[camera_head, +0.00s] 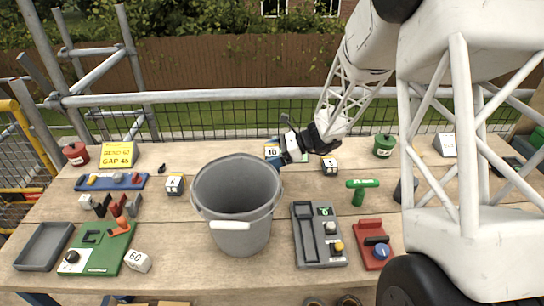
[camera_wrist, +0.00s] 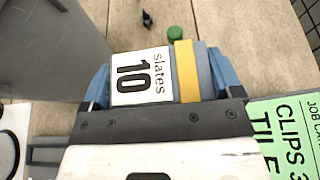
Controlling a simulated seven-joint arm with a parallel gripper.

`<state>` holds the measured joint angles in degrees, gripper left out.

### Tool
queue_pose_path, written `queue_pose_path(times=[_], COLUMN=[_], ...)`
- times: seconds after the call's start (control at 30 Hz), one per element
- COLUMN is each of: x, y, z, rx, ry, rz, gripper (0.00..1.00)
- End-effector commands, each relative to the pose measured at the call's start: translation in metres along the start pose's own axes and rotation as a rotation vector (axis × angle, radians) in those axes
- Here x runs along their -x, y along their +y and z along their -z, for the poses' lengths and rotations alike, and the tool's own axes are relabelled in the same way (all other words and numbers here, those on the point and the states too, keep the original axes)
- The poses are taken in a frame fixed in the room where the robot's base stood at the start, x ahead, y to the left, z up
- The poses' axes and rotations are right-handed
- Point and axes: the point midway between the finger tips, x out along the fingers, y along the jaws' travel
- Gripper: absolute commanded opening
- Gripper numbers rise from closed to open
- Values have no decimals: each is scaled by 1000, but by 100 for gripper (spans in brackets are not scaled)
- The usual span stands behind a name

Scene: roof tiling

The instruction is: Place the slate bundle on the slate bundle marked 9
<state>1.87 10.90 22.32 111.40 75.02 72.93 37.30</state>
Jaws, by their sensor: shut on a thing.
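My gripper (camera_head: 275,151) reaches in from the right, behind the bucket. It is shut on a grey slate bundle with a white label "slates 10" and a yellow band; the bundle (camera_wrist: 141,78) sits between the blue fingers in the wrist view. In the head view the held bundle (camera_head: 272,151) shows its "10" label, partly hidden; I cannot tell its height above the table. A similar small bundle (camera_head: 330,166) stands right of the gripper, and another bundle (camera_head: 175,184) stands left of the bucket. Their numbers are too small to read surely, so I cannot tell which is marked 9.
A tall grey bucket (camera_head: 236,205) stands mid-table, close to my gripper; its wall (camera_wrist: 50,50) fills the wrist view's upper left. A green job card (camera_wrist: 285,135) lies at right. A green-handled tool (camera_head: 360,190), grey tray (camera_head: 318,235) and block marked 60 (camera_head: 137,261) are around.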

Motion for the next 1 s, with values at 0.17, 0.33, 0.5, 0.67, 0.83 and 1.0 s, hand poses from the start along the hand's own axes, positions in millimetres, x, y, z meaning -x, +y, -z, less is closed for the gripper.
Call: queue_pose_path(times=[0.17,0.33,0.5,0.67,0.83,1.0], x=[-3,-3,-3,-4,-4,-3], y=[0,0,0,0,0,0], z=[6,6,8,10,10,8], rx=[1,1,0,0,0,1], ry=[0,0,0,0,0,0], rz=[1,1,0,0,0,1], gripper=[46,46,46,99,100,100])
